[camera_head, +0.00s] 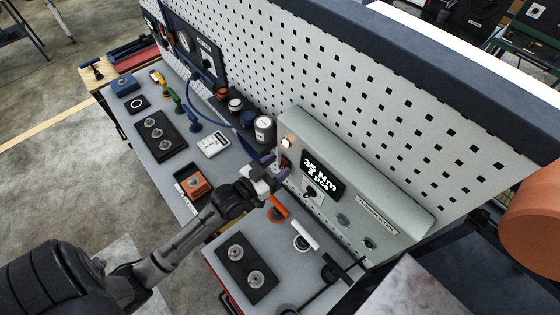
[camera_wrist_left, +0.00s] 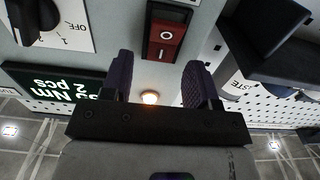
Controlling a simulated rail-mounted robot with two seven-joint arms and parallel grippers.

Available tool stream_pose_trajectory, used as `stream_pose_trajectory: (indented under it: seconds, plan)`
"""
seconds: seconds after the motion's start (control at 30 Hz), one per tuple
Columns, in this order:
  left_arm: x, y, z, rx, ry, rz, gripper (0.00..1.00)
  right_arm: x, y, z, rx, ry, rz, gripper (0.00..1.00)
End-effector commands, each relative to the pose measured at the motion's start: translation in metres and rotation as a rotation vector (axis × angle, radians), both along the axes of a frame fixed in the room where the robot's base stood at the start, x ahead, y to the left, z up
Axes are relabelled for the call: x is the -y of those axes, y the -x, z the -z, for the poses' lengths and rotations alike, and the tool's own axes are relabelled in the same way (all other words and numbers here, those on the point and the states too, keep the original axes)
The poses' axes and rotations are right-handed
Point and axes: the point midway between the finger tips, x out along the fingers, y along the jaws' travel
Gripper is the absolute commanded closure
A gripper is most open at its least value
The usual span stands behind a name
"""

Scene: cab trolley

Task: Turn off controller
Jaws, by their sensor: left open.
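The controller (camera_head: 355,195) is a pale grey box against the pegboard, with a lit display (camera_head: 322,178) reading "35 Nm 2 pcs". A lit lamp (camera_head: 287,142) sits at its left end. Below the lamp is a red rocker switch (camera_wrist_left: 166,36) marked O and I, in a dark frame. A black rotary knob (camera_wrist_left: 36,18) on a white plate labelled OFF and 1 is beside it. My left gripper (camera_head: 277,168) is open and empty, close in front of the switch. In the left wrist view its dark fingers (camera_wrist_left: 158,78) point toward the switch, apart from each other. My right gripper is not in view.
The grey bench (camera_head: 240,170) holds jars (camera_head: 264,130), an orange-handled tool (camera_head: 279,209), a white-handled tool (camera_head: 304,236) and a black tray (camera_head: 247,267) with round parts. The pegboard (camera_head: 400,110) rises behind.

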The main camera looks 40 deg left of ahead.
Motion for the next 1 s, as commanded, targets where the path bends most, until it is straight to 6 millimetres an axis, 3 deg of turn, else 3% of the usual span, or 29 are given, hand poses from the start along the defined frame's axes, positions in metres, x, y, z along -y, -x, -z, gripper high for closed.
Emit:
stream_pose_trajectory:
  seconds: [0.2,0.53,1.0]
  plan:
    - [0.0019,-0.0121,-0.0002,0.0,0.001,0.001,0.46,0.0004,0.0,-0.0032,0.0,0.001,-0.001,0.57]
    - [0.002,-0.0134,0.0004,-0.001,0.0,0.001,0.46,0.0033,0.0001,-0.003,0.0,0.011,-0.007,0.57]
    - [0.0019,-0.0133,0.0002,-0.001,0.0,0.0,0.91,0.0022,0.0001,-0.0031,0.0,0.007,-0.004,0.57]
